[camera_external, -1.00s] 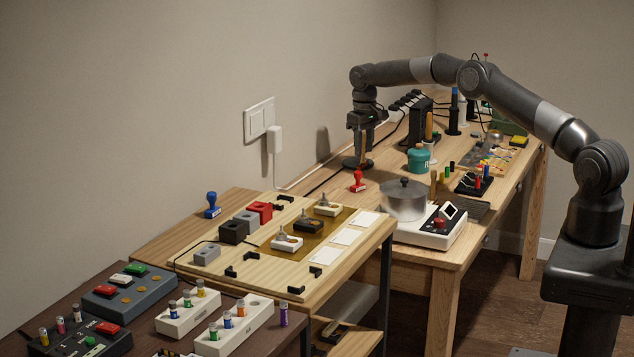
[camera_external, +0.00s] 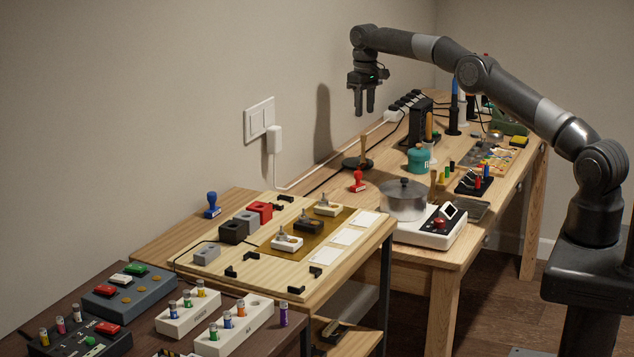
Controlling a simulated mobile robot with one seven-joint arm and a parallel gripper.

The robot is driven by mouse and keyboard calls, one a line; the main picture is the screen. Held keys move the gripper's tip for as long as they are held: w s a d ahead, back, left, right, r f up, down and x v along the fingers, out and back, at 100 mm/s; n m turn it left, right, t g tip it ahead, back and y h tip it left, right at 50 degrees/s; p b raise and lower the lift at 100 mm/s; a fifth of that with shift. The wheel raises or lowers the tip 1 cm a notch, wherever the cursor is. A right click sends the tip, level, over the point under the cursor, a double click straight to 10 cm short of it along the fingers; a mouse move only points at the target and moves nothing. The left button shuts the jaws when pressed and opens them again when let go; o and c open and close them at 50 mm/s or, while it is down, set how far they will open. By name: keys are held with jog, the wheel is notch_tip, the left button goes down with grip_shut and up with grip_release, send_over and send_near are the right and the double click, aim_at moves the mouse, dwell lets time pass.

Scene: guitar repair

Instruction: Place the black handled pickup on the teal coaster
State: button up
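The black handled pickup (camera_external: 308,226) sits on the tan mat of the wooden board, between a white handled pickup (camera_external: 287,242) and another white one (camera_external: 327,208). I cannot make out a teal coaster; three white squares (camera_external: 347,235) lie beside the pickups. My gripper (camera_external: 364,114) hangs in the air near the wall, fingers pointing down and apart, with nothing between them. It is above the back table, well away from the pickups. A dark round base with an upright wooden handle (camera_external: 363,147) stands on the table below it.
A teal jar (camera_external: 418,158), a red stamp (camera_external: 358,181) and a metal pot (camera_external: 403,200) on a white device stand on the back table. Grey and red blocks (camera_external: 259,210) and black corner brackets (camera_external: 316,271) sit on the board around the pickups. A blue stamp (camera_external: 212,205) stands left.

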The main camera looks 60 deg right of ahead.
jog(key=s+a+r+n+t, duration=0.1)
jog(key=s+a+r, duration=0.3)
jog(key=a+r, duration=0.9)
jog(key=s+a+r+n+t+h, duration=0.1)
jog(key=s+a+r, duration=0.3)
jog(key=s+r, duration=0.25)
jog(key=s+a+r+t, duration=0.1)
jog(key=s+a+r, duration=0.35)
jog(key=s, duration=0.25)
jog(key=s+a+t, duration=0.1)
jog(key=s+a, duration=0.2)
jog(key=s, duration=0.6)
jog(key=s+a, duration=0.2)
jog(key=s, duration=0.7)
jog(key=s+a+f, duration=0.1)
jog(key=s+f, duration=0.3)
jog(key=s, duration=0.3)
jog(key=s+a+f+n+t+y, duration=0.1)
jog(key=s+f, duration=0.3)
jog(key=s, duration=0.4)
jog(key=shift+a+t, duration=0.25)
jog(key=shift+t, duration=0.05)
